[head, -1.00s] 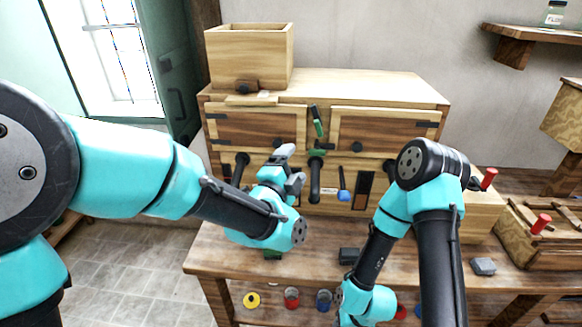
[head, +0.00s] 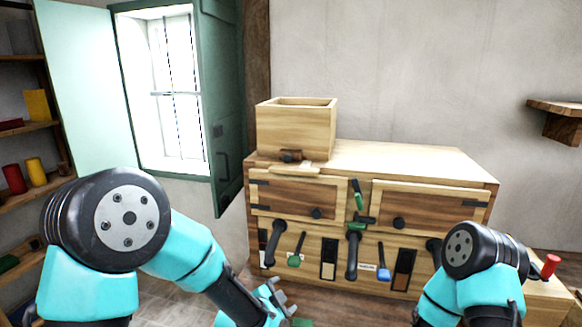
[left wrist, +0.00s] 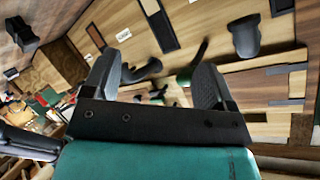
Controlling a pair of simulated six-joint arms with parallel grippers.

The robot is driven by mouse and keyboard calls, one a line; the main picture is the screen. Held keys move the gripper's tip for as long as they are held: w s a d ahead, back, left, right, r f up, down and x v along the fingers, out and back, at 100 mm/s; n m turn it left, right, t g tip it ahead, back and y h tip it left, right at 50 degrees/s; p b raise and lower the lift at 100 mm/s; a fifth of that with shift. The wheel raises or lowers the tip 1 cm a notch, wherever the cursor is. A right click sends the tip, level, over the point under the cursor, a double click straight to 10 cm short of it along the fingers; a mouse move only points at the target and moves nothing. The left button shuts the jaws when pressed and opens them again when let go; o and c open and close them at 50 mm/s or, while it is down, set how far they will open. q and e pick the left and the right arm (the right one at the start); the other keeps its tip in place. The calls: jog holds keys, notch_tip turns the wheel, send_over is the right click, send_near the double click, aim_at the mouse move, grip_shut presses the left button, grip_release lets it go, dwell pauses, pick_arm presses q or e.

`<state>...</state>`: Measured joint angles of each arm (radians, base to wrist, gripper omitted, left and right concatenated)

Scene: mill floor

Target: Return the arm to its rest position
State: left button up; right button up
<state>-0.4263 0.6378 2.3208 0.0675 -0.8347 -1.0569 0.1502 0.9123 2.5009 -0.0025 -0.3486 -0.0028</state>
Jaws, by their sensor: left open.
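My left arm (head: 185,250) comes in from the left of the head view, bent at a round dark joint. My left gripper (head: 281,298) is low in the picture, in front of the lower left part of the wooden cabinet (head: 415,165). Its grey fingers are apart. In the left wrist view the two dark fingers of the left gripper (left wrist: 154,82) stand apart with nothing between them, and wooden panels show beyond. My right arm (head: 475,265) shows only its upper links at the lower right. Its gripper is out of the picture.
The cabinet front carries dark spouts (head: 353,255), a green-handled lever (head: 358,195) and a blue-handled lever (head: 384,270). An open wooden box (head: 296,130) stands on top. A green shutter (head: 228,105) is by the window. A red peg (head: 551,265) stands at right.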

pick_arm(q)
jog(key=a+f+n, duration=0.1)
jog(key=a+f, duration=0.1)
jog(key=f, duration=0.1)
jog(key=s+a+f+n+g+y, duration=0.1)
jog(key=a+f, duration=0.1)
jog(key=f, duration=0.1)
jog(key=s+a+f+n+g, duration=0.1)
jog(key=a+f, duration=0.1)
jog(key=f, duration=0.1)
jog(key=shift+s+a+n, duration=0.1)
jog(key=shift+s+n, duration=0.05)
jog(key=shift+n, duration=0.25)
jog(key=s+a+f+n+g+y, duration=0.1)
jog(key=s+a+f+n+g, duration=0.3)
jog(key=s+f, duration=0.5)
jog(key=s+a+f+n+g, duration=0.4)
jog(key=s+a+f+n, duration=0.4)
jog(key=s+a+f, duration=0.1)
jog(key=shift+s+a+f+g+y, duration=0.35)
jog(key=shift+s+a+g+y, duration=0.05)
jog(key=shift+s+a, duration=0.1)
jog(key=shift+d, duration=0.1)
jog(key=shift+c, duration=0.4)
